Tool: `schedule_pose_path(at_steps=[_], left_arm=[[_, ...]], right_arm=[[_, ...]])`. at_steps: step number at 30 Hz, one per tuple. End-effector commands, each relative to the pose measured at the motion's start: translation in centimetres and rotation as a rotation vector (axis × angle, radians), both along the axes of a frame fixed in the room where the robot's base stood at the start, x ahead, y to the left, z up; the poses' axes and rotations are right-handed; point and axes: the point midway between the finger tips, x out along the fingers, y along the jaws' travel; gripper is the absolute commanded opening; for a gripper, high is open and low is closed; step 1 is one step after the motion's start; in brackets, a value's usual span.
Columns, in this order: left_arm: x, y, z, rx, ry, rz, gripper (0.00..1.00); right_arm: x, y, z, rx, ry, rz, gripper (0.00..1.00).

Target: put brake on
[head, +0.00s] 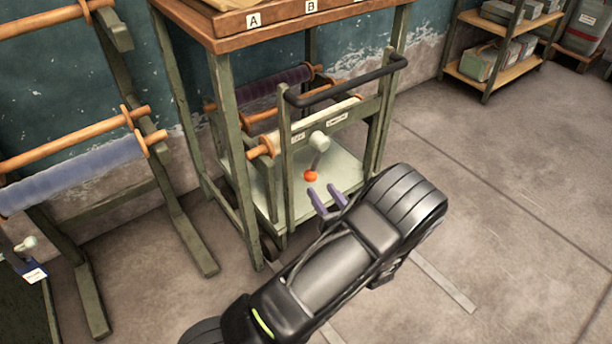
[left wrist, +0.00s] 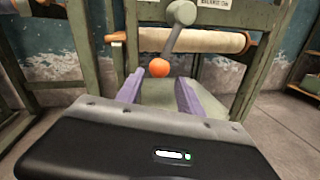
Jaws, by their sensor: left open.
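The brake lever (head: 316,158) is a short grey bar on the front of a green wheeled cart (head: 285,190). It hangs from a rounded pale pivot (head: 319,140) and slants slightly left to an orange ball (head: 310,176) at its lower end. The ball also shows in the left wrist view (left wrist: 159,67). My left gripper (head: 327,192) is open, its two purple fingers pointing at the cart. The ball is just beyond the fingertips, nearer the left finger in the wrist view, and appears apart from them. My right gripper is out of view.
White labels (head: 337,118) on the cart's crossbar are too small to read surely. A black handle (head: 345,83) tops the cart, which stands under a wooden-topped bench (head: 270,30). A roll rack (head: 80,165) stands left.

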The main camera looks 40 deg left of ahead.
Motion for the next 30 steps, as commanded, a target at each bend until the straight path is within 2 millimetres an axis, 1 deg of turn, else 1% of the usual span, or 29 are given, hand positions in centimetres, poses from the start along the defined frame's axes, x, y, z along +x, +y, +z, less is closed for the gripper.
schedule_pose_path(at_steps=[7,11,14,24,27,30], left_arm=[[0.0,0.1,0.1,-0.002,0.001,0.001,0.44],[0.2,0.6,0.0,-0.003,0.0,0.003,0.44],[0.7,1.5,-0.1,-0.004,-0.002,0.004,0.44],[3.0,6.0,-0.1,-0.004,-0.001,0.005,0.44],[3.5,6.6,0.0,-0.003,0.0,0.003,0.44],[3.6,6.9,0.0,-0.003,0.002,0.002,0.44]], right_arm=[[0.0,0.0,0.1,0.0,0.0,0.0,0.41],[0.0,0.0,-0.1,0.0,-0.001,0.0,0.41],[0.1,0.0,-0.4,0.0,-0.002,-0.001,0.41],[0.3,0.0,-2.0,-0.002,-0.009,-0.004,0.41],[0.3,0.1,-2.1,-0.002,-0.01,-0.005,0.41],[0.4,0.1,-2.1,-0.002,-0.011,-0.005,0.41]])
